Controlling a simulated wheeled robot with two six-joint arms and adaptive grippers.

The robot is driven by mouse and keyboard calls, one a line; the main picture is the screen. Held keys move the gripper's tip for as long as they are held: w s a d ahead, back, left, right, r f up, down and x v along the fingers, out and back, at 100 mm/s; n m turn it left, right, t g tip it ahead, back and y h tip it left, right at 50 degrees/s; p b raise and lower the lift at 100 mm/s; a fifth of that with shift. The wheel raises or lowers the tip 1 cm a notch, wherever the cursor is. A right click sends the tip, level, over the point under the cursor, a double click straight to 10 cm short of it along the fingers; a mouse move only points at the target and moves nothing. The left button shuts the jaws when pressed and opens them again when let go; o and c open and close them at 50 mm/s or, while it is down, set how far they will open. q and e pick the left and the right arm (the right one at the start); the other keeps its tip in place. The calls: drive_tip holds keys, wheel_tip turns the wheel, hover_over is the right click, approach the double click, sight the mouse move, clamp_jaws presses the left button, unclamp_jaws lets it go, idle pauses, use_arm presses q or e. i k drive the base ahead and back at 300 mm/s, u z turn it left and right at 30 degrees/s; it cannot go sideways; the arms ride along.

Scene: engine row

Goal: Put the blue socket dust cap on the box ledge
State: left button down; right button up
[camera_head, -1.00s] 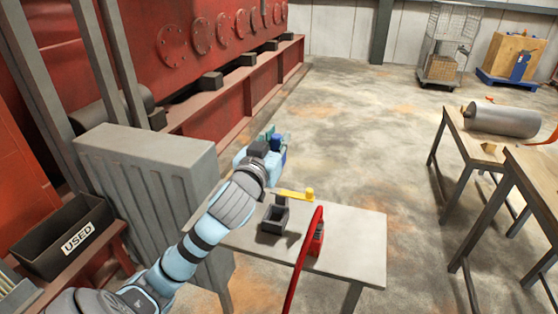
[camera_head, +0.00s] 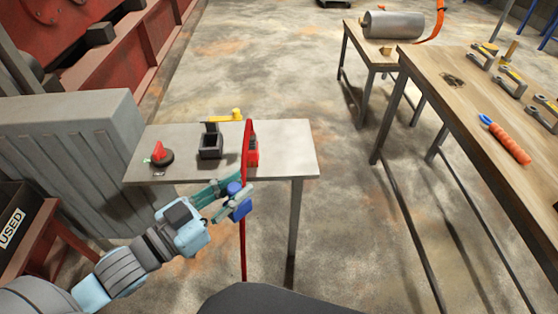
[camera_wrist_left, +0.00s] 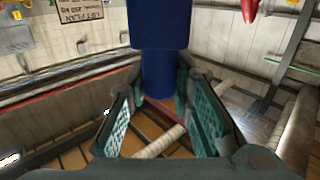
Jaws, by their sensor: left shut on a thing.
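My left gripper (camera_head: 232,194) is shut on the blue socket dust cap (camera_head: 240,206) and holds it in front of the small grey table's (camera_head: 285,150) near edge. In the left wrist view, the blue cap (camera_wrist_left: 158,75) stands between the teal fingers (camera_wrist_left: 160,105). A small dark open box (camera_head: 210,147) sits on the table, with a yellow-handled part (camera_head: 226,116) behind it. I cannot tell which surface is the box ledge. My right gripper is not in view.
A red hose or cable (camera_head: 245,215) hangs over the table's front, close beside the cap. A red block (camera_head: 253,150) and a round dark piece with a red top (camera_head: 161,155) are on the table. A large grey cabinet (camera_head: 65,150) stands left; a wooden bench (camera_head: 470,120) stands right.

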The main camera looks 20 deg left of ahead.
sight(298, 152)
drive_tip(key=k, duration=0.2)
drive_tip(key=z, duration=2.05)
drive_tip(key=i, duration=1.1)
drive_tip(key=u, duration=2.1)
